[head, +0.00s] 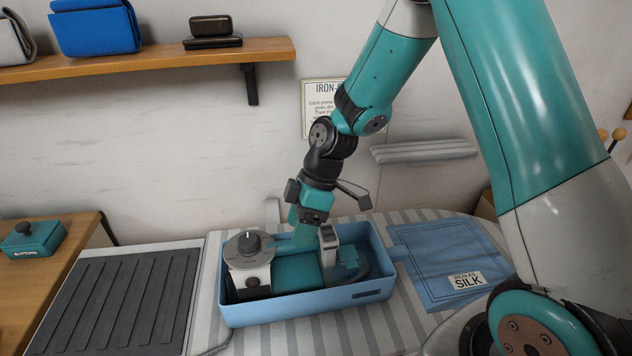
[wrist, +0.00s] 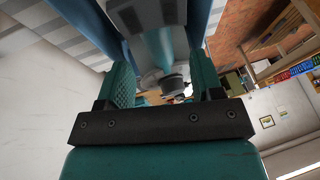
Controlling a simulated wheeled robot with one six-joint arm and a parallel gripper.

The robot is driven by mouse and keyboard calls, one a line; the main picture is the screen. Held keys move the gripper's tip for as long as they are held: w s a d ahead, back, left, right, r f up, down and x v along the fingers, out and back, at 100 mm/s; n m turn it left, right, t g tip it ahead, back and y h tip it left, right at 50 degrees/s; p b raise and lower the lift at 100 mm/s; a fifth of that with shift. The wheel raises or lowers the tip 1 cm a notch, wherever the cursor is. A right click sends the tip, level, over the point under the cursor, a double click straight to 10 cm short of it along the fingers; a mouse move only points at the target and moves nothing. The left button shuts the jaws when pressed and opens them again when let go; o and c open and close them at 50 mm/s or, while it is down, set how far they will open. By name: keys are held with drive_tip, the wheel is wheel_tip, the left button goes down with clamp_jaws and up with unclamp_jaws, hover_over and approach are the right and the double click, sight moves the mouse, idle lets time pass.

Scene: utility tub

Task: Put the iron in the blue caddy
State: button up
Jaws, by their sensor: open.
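The blue caddy (head: 312,306) is an open tub standing on the striped ironing board. The teal and white iron (head: 297,272) lies inside it, between the tub's walls. Its pale end with a dark dial (head: 250,243) is at the left, and an upright pale part (head: 329,240) is at the right. My gripper (head: 305,232) points down over the middle of the caddy, close to the iron. In the wrist view, my two teal fingers (wrist: 162,82) stand apart, with teal and grey parts of the iron (wrist: 160,48) beyond and between them. Contact is hard to tell.
A folded blue cloth with a SILK label (head: 455,263) lies right of the caddy. A dark ribbed pad (head: 122,300) is at the left. A teal buttons box (head: 33,238) sits on a wooden table. A shelf (head: 150,62) runs along the wall.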

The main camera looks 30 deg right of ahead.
drive_tip(key=b+v, duration=0.1)
drive_tip(key=v, duration=1.2)
drive_tip(key=s+a+r+m, duration=0.1)
drive_tip(key=s+a+m, duration=0.1)
drive_tip(key=s, duration=0.5)
drive_tip(key=s+a+r+m, duration=0.1)
drive_tip(key=s+a+m, duration=0.2)
drive_tip(key=s, duration=0.4)
drive_tip(key=s+a+r+m+t, duration=0.1)
drive_tip(key=s+a+m, duration=0.1)
drive_tip(key=s+a, duration=0.3)
drive_tip(key=shift+s+r+h, duration=0.3)
drive_tip(key=shift+s, duration=0.6)
